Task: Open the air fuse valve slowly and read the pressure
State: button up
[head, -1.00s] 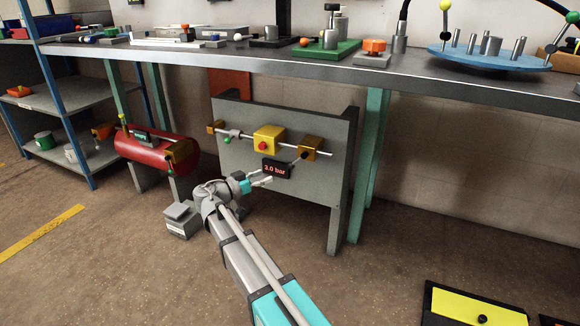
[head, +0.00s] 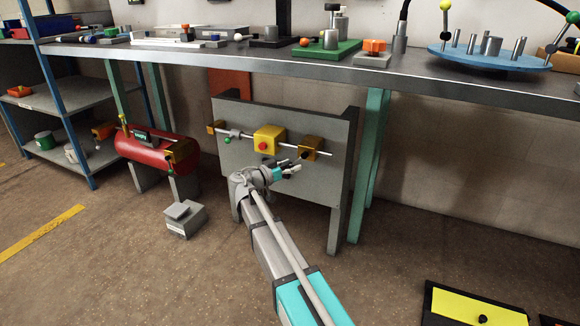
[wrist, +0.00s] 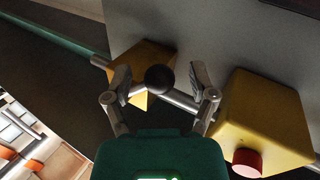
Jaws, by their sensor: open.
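A grey panel (head: 240,180) carries a horizontal pipe with a yellow box and red button (head: 264,146) at its middle. An amber block (head: 311,147) sits on the pipe to the right; in the wrist view it is at upper left (wrist: 148,62). A round black knob (wrist: 159,78) shows in front of that block. My gripper (wrist: 160,85) is open, its two fingers left and right of the knob in the wrist view; I cannot tell whether they touch it. In the head view my gripper (head: 296,168) is just below the amber block. The pressure display is hidden behind it.
A smaller fitting with a green knob (head: 228,141) is on the pipe's left. A red tank (head: 150,150) with a small dark display stands left of the panel. A grey box (head: 185,219) is on the floor.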

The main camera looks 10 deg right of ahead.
grip_shut()
dwell(0.4)
jog(key=shift+d, duration=0.1)
